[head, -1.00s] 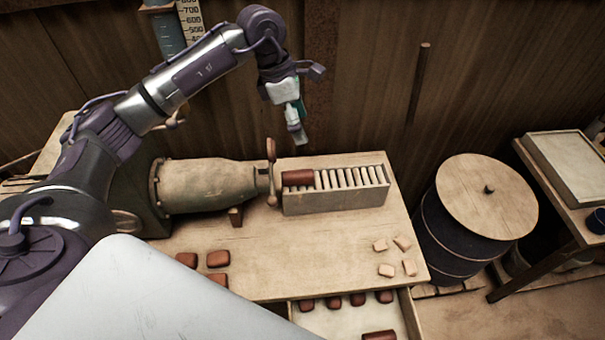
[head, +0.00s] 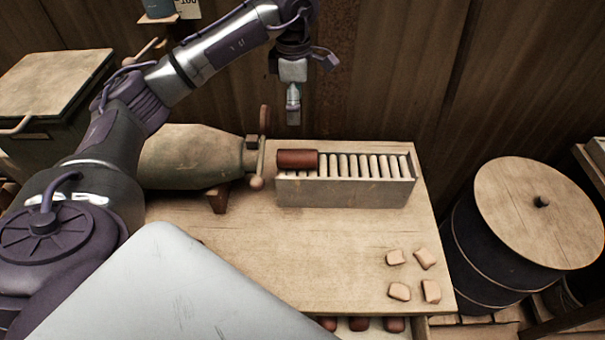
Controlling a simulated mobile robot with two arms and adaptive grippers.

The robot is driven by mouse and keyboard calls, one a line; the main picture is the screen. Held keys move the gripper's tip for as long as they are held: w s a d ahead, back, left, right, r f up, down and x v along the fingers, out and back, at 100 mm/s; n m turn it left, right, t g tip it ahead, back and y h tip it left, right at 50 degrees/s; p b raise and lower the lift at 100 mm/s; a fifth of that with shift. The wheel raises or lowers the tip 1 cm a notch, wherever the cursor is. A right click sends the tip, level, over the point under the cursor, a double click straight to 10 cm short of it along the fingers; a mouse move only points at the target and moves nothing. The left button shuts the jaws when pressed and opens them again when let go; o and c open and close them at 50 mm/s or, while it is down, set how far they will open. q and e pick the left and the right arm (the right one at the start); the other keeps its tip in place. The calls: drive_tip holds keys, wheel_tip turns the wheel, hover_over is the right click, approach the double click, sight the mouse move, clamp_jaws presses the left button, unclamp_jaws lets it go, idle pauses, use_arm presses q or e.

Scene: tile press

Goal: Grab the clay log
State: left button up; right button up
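The clay log (head: 297,158) is a short reddish-brown cylinder. It lies at the left end of a roller tray (head: 345,192), just right of the press nozzle. My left gripper (head: 293,115) hangs above and slightly behind the log, pointing down, with a clear gap between them. Its fingers are seen edge-on, so I cannot tell whether they are open or shut. Nothing shows held below its tips. My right gripper is not in view.
The green press (head: 195,158) with its crank handle (head: 264,150) stands left of the rollers. Pale tiles (head: 399,291) lie at the front right of the table (head: 290,245). A lidded drum (head: 525,225) stands right. Brown pieces (head: 360,324) lie in a drawer below. The table's middle is clear.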

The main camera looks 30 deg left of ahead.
sight(297, 153)
use_arm(q)
drive_tip(key=f, duration=1)
drive_tip(key=shift+s, duration=0.2)
drive_tip(key=f, duration=0.1)
drive_tip(key=f+p, duration=0.1)
drive_tip(key=f, duration=0.1)
drive_tip(key=f+p, duration=0.1)
drive_tip(key=f, duration=0.1)
drive_tip(key=shift+s+d, duration=0.1)
drive_tip(key=shift+d, duration=0.25)
drive_tip(key=shift+f, duration=0.25)
clamp_jaws()
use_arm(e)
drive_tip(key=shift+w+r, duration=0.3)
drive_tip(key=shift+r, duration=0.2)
use_arm(q)
drive_tip(key=shift+r, duration=0.1)
